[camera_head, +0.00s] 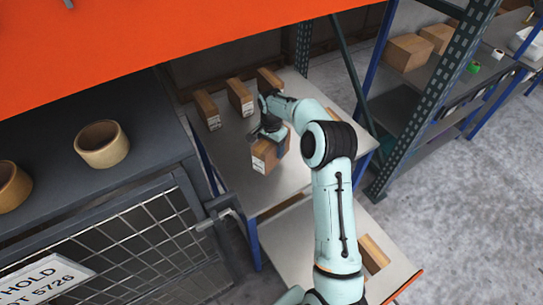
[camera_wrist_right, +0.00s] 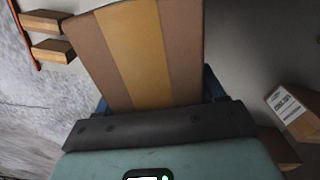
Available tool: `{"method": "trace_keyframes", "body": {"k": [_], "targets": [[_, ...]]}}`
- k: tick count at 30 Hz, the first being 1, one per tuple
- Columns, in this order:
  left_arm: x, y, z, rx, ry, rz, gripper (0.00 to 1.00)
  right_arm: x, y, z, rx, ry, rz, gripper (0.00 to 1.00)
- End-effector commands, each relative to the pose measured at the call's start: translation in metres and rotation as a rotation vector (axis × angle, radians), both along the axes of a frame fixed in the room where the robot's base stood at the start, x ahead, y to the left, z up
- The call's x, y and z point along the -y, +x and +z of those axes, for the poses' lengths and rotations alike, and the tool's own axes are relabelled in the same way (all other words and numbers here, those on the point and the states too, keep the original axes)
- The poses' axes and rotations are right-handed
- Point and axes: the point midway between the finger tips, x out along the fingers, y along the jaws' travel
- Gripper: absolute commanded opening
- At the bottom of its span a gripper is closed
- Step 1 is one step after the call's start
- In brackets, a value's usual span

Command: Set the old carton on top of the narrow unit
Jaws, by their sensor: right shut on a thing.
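My right gripper (camera_head: 272,136) is shut on a brown carton (camera_head: 264,156) over the pale upper shelf (camera_head: 290,183). In the right wrist view the same carton (camera_wrist_right: 140,50) fills the upper middle, with a lighter tape band down it. I cannot tell if its underside touches the shelf. Nothing marks it clearly as the old carton. A dark grey cabinet (camera_head: 60,135) with a mesh door stands at the left; whether it is the narrow unit is not clear. My left gripper is out of view.
Several cartons stand at the shelf's back, one being this carton (camera_head: 240,97). Tape rolls (camera_head: 102,144) sit on the cabinet. An orange beam (camera_head: 150,40) crosses above. Another carton (camera_head: 373,254) lies on the lower shelf. A green rack post (camera_head: 425,105) rises at right. The shelf's front is bare.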

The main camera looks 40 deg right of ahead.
Motion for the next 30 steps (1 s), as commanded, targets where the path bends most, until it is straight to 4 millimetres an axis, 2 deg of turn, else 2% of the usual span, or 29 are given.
{"method": "trace_keyframes", "body": {"k": [7, 15, 26, 27, 28, 30], "targets": [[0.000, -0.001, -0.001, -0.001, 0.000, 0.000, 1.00, 0.000, 0.001, -0.017, 0.001, 0.000, 0.001, 0.18], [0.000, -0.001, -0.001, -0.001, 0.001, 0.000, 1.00, 0.000, 0.000, -0.051, 0.002, 0.001, 0.001, 0.18], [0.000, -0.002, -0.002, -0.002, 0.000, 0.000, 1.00, 0.000, 0.001, -0.055, 0.003, -0.001, 0.001, 0.18], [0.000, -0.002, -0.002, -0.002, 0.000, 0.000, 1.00, 0.000, 0.000, -0.055, 0.001, -0.001, 0.001, 0.81], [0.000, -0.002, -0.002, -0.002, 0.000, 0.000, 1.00, 0.000, 0.000, -0.055, 0.001, -0.001, 0.001, 0.91], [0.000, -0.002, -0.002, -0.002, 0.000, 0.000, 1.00, 0.000, 0.000, -0.055, 0.001, -0.001, 0.001, 0.94]]}}
